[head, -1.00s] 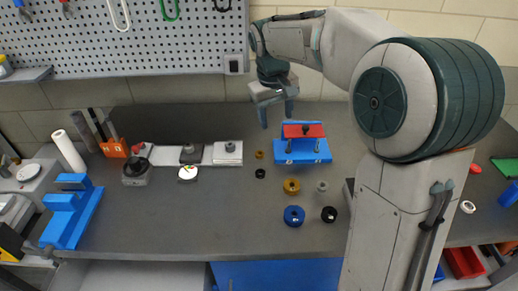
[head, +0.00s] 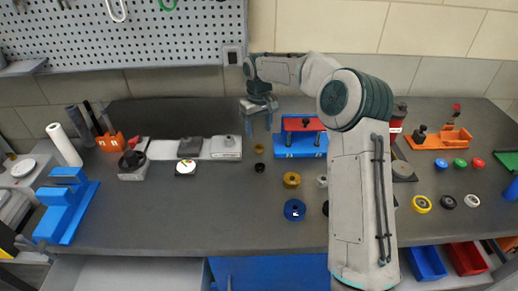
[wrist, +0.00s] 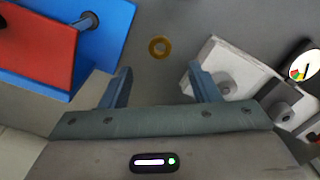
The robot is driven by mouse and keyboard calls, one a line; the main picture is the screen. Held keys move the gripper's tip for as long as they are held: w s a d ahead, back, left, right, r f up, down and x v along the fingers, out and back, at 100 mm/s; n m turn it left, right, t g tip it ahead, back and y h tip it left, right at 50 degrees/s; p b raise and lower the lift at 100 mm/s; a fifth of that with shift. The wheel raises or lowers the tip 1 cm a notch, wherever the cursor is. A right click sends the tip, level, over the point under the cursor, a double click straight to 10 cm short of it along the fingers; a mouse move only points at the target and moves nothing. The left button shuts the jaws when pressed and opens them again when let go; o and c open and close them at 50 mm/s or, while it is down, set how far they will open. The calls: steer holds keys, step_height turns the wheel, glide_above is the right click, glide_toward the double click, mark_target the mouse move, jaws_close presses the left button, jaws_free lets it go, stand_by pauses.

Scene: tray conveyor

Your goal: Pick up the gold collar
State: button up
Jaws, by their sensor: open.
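A small gold collar (head: 259,149) lies flat on the grey bench between the grey blocks and the blue fixture. It also shows in the wrist view (wrist: 159,47), as a ring with its hole up, ahead of the fingertips and roughly centred between them. A larger gold ring (head: 291,180) lies nearer the front of the bench. My gripper (head: 260,126) is open and empty, behind the small collar in the head view and apart from it. In the wrist view its two fingers (wrist: 160,82) stand wide apart with nothing between them.
The blue fixture with a red plate (head: 301,143) stands right of the collar, close to my gripper. Grey blocks (head: 226,147) stand on its left. A small black ring (head: 259,167) and a blue ring (head: 294,210) lie nearer the front.

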mark_target(259, 149)
steer(key=shift+f+p, duration=0.55)
steer(key=shift+f, duration=3)
steer(key=c, duration=1.1)
